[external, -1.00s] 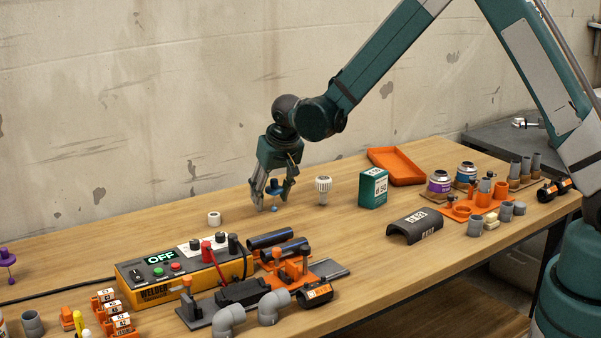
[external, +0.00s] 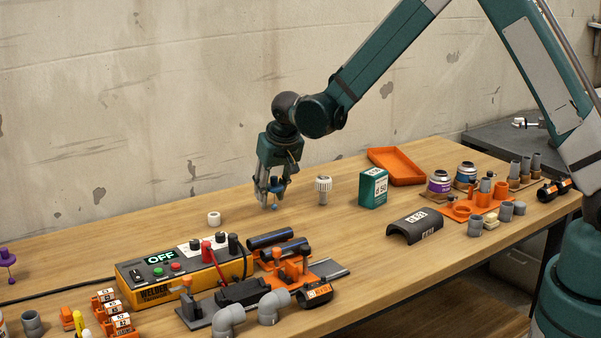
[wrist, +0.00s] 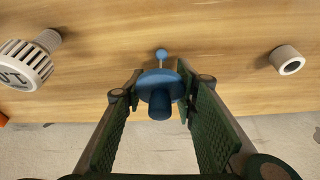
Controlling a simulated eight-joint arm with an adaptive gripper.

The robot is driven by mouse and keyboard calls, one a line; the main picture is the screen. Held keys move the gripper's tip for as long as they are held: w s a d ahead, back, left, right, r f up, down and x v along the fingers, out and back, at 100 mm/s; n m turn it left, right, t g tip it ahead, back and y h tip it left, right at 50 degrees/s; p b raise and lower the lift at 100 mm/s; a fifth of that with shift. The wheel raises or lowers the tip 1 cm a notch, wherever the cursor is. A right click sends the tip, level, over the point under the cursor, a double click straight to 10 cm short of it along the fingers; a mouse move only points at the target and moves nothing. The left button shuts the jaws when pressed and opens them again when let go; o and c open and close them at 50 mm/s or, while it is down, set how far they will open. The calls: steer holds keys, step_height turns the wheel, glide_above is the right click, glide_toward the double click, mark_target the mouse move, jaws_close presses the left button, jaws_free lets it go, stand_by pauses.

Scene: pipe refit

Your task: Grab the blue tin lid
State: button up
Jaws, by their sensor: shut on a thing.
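The blue tin lid (external: 275,186) is a round blue cap with a knob on top and a thin stem ending in a small blue ball below. In the wrist view the lid (wrist: 158,90) sits between the two fingertips, knob toward the camera. My gripper (external: 272,190) is shut on it, with a finger against each side of its rim. The gripper also shows in the wrist view (wrist: 160,94). The ball end points down near the table; whether it touches the wood I cannot tell.
A white-and-grey knobbed bulb-like piece (external: 323,190) stands to the right, then a green box (external: 373,188). A white ring (external: 214,218) lies to the left. The welder box (external: 175,275) is nearer the front. A purple lid (external: 7,262) is at the far left. The wood around the gripper is clear.

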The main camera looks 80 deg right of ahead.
step_height(320, 180, up, 9)
steer(key=shift+r+p, duration=0.15)
steer(key=shift+p, duration=0.65)
steer(key=shift+s, duration=0.1)
